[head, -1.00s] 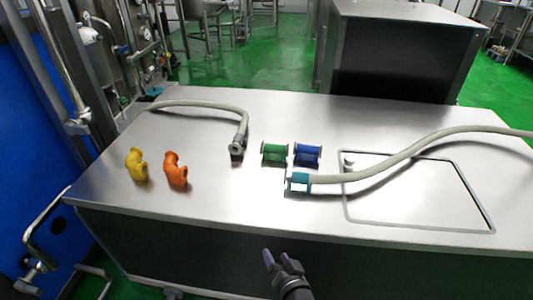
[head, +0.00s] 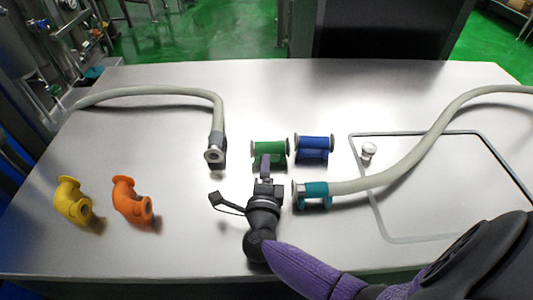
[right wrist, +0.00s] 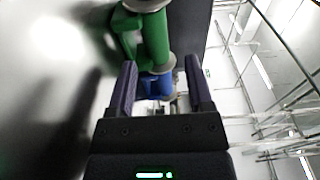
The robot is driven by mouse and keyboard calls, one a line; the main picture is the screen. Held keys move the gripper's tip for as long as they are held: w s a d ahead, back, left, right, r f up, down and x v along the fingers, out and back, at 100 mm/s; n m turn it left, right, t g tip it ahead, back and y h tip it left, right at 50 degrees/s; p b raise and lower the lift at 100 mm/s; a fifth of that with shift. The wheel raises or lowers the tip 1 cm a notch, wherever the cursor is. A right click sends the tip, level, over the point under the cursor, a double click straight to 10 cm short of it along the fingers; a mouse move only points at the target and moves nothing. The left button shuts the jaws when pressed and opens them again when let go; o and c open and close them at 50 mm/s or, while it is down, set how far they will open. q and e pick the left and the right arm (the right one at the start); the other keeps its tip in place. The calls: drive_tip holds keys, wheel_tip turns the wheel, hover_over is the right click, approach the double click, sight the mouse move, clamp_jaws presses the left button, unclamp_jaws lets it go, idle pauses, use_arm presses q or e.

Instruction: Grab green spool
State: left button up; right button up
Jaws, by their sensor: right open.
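The green spool (head: 269,150) lies on the steel table, with pale flanged ends. It also shows in the right wrist view (right wrist: 155,38), ahead of the fingers. My right gripper (head: 266,168) is just in front of the spool in the head view, its fingers reaching toward it. In the right wrist view the right gripper (right wrist: 160,85) is open, with a clear gap between the two fingers and nothing held. The finger partly covers the spool's near side in the head view, so contact cannot be told. My left gripper is not in view.
A blue spool (head: 314,149) lies right beside the green one. A hose with a teal end (head: 315,193) lies to the right, and another grey hose (head: 217,125) ends to the left. Yellow (head: 72,200) and orange (head: 131,200) elbows lie at left.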

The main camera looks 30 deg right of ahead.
sight(267, 149)
drive_tip(key=x, duration=0.2)
drive_tip(key=b+x, duration=0.1)
drive_tip(key=x, duration=0.2)
drive_tip(key=f+b+x, duration=0.1)
drive_tip(key=x, duration=0.1)
drive_tip(key=shift+w+d, duration=0.1)
drive_tip(key=shift+w, duration=0.15)
drive_tip(key=shift+r, duration=0.1)
drive_tip(key=c, duration=0.9)
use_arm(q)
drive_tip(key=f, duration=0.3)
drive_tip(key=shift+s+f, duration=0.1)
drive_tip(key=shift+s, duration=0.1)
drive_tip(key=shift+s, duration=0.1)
